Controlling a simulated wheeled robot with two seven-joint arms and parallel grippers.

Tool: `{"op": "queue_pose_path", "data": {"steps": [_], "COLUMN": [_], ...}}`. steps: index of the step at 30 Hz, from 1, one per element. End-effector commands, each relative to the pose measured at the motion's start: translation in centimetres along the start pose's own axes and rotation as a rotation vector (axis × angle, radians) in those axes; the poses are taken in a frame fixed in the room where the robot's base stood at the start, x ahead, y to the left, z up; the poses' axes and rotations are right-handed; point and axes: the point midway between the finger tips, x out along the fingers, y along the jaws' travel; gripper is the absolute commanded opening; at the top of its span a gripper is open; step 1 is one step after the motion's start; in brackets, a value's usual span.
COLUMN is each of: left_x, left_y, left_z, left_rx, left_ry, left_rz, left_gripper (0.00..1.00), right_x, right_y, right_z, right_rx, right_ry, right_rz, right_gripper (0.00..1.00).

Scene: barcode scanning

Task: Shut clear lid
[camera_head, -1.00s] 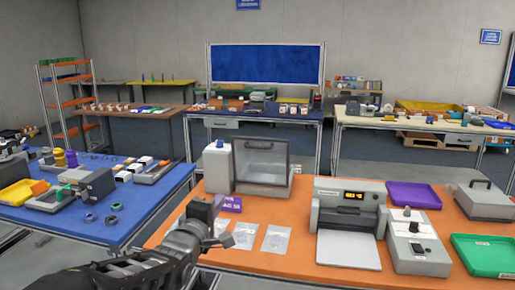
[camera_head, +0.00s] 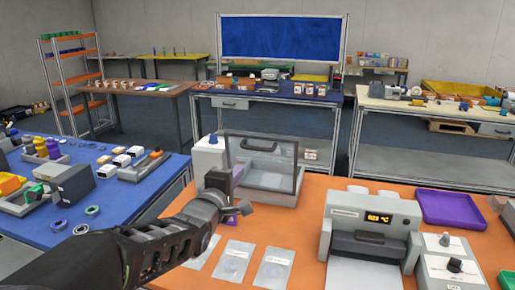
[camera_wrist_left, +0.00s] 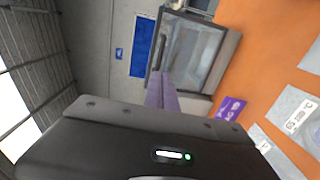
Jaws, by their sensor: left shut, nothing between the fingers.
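The clear lid (camera_head: 262,160) is a see-through panel in a dark frame with a handle near its top edge. It stands raised and tilted over a low grey box (camera_head: 270,196) on the orange table. In the left wrist view the lid (camera_wrist_left: 192,52) is just beyond the fingertips. My left gripper (camera_head: 243,208) is shut and empty, in front of and left of the box. In the left wrist view its fingers (camera_wrist_left: 162,78) are together, pointing toward the lid's handle side. I cannot tell whether they touch it. My right gripper is not in view.
A white container (camera_head: 208,157) stands left of the box. Clear bags (camera_head: 234,262) lie in front. A grey machine with a lit display (camera_head: 374,228) stands to the right, with a purple tray (camera_head: 452,210) behind it. A blue table (camera_head: 140,195) is at left.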

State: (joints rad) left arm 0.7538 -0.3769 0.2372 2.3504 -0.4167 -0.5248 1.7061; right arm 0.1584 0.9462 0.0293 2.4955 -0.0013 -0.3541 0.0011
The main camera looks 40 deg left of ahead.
Motion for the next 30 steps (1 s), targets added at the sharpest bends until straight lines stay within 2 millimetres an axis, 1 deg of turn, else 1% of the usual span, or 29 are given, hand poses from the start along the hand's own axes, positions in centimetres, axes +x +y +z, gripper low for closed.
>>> {"op": "queue_pose_path", "data": {"steps": [8,11,14,17,20,30], "left_x": [0.1,0.4,1.1,2.3,3.9,10.7], "left_y": [0.0,0.0,0.0,0.0,0.0,0.2], "left_z": [0.0,0.0,0.0,-0.1,0.0,0.0], "left_rx": [0.000,0.001,0.002,-0.001,-0.002,-0.005], "left_ry": [0.000,0.000,0.000,0.001,0.000,0.000], "left_rz": [0.000,-0.001,-0.001,-0.002,-0.003,-0.001], "left_gripper": [0.00,0.00,0.00,0.00,0.00,0.00], "right_x": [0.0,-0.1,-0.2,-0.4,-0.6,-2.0], "right_y": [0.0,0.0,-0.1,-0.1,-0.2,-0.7], "right_z": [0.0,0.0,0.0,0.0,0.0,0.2], "right_rx": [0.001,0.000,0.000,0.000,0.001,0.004], "right_ry": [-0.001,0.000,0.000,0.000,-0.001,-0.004], "right_rz": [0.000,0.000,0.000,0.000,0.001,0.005], "right_gripper": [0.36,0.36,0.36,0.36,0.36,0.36]}}
